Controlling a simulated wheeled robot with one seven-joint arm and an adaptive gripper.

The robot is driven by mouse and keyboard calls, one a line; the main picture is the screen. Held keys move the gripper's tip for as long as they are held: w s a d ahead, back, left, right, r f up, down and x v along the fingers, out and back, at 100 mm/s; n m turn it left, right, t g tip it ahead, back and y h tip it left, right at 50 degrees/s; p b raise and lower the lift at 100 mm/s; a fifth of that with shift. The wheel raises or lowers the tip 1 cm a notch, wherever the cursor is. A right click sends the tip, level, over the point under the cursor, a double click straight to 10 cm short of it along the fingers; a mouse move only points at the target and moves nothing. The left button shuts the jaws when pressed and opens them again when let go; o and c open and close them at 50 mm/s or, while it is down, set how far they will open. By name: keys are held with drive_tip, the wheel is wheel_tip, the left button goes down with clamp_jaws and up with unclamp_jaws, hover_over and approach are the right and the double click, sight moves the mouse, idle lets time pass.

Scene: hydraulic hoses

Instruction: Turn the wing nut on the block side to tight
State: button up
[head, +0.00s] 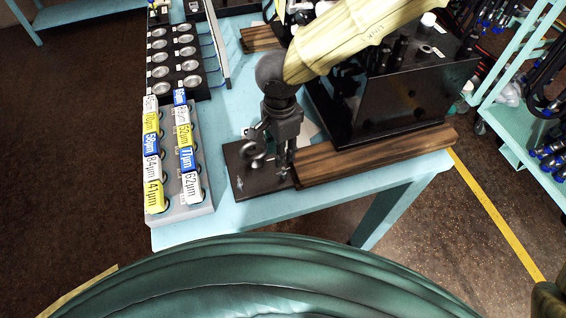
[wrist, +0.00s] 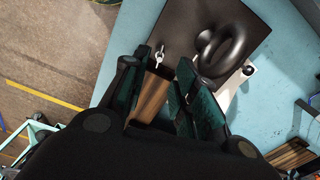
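My gripper (head: 283,160) points down over the front of the table, above a dark base plate (head: 247,184). In the wrist view its two dark green finger pads (wrist: 160,97) stand apart, with the wooden strip showing between them, and nothing is held. A small silver piece (wrist: 159,55), perhaps the wing nut, lies just beyond the fingertips at the plate's edge; I cannot tell its turn position. A black ring-shaped part (wrist: 221,50) stands on the plate to its right, and also shows in the head view (head: 252,155). A silver fitting (wrist: 248,70) sits beside the ring.
A wooden strip (head: 375,157) lies along the black box (head: 395,105), right of my gripper. A grey rack (head: 208,208) with several labelled cylinders stands left, and a black rack (head: 180,92) behind it. Blue tabletop (head: 222,135) is free between rack and plate.

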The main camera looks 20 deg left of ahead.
sight(281, 172)
wheel_tip(281, 172, down, 9)
drive_tip(key=shift+f+p, duration=0.1)
drive_tip(key=shift+p, duration=0.7)
drive_tip(key=shift+w, duration=0.1)
drive_tip(key=shift+c, duration=0.2)
clamp_jaws()
